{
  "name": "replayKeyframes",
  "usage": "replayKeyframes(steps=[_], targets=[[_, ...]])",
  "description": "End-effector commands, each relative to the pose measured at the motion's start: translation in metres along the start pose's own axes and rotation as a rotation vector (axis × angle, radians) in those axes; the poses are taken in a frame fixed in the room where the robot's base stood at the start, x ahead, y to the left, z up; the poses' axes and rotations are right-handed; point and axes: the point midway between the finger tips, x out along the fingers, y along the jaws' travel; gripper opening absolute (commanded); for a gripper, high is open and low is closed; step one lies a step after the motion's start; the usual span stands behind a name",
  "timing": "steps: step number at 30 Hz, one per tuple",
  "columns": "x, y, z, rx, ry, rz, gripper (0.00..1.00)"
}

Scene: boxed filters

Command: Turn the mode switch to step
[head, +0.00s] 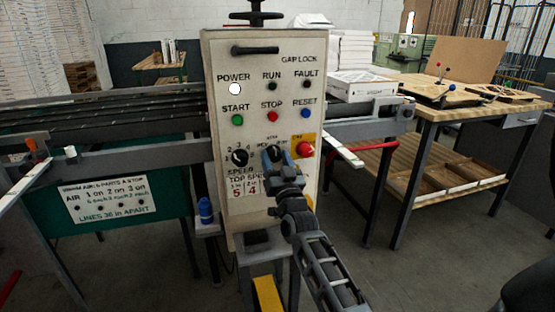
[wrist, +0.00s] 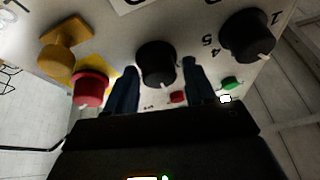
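The mode switch is a black knob (wrist: 157,65) with a white pointer mark, in the middle of the wrist view, which sees the panel upside down. In the head view it is mostly hidden behind my gripper (head: 275,156), at the lower part of the white control panel (head: 221,60). My gripper (wrist: 160,85) is open, with one dark finger on each side of the knob. I cannot tell whether either finger touches it. The mode labels are mostly covered or too small to read.
The red emergency button (head: 305,149) is close right of the switch; a yellow knob-like part (wrist: 65,45) sits near it. The black speed knob (head: 240,157) is to the left. Power lamp (head: 235,89) is lit white; start, stop and reset buttons are above. A workbench (head: 440,105) stands right.

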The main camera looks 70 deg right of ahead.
Motion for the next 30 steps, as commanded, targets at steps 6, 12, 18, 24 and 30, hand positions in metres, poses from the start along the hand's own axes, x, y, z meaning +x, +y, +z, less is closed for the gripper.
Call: replayKeyframes(steps=[6,12,18,24,30], targets=[[0.001,-0.002,-0.001,0.001,0.001,-0.003,0.64],[-0.002,0.0,0.0,0.0,0.0,0.0,0.64],[-0.025,0.0,0.003,0.001,-0.002,0.0,0.64],[-0.058,-0.001,0.002,0.001,-0.002,-0.002,0.64],[-0.075,-0.001,0.0,0.001,0.001,-0.002,0.64]])
